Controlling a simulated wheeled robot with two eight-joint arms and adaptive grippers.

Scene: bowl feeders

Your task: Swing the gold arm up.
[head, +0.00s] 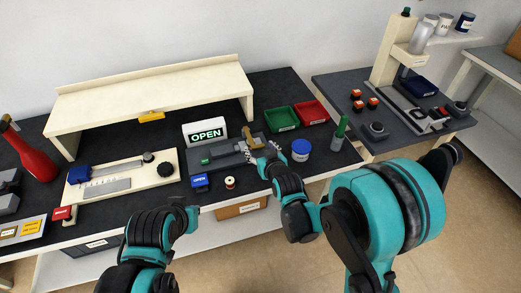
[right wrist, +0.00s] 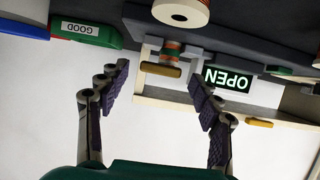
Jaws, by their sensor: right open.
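The gold arm (head: 258,138) stands on a grey fixture (head: 228,158) on the dark bench, to the right of the lit OPEN sign. In the right wrist view, which is upside down, a gold bar (right wrist: 160,70) that looks like this arm shows between my fingers, apart from both. My right gripper (head: 252,152) is open and empty, at the right end of the fixture beside the gold arm. It also shows in the right wrist view (right wrist: 163,92). My left gripper (head: 187,212) is low near the bench's front edge, its fingers too unclear to read.
The OPEN sign (head: 205,133) stands behind the fixture under a cream shelf (head: 150,88). A green bin (head: 281,119) and a red bin (head: 309,112) stand behind right. A blue-lidded jar (head: 301,150), a spool (head: 230,183) and a blue block (head: 200,182) are close by.

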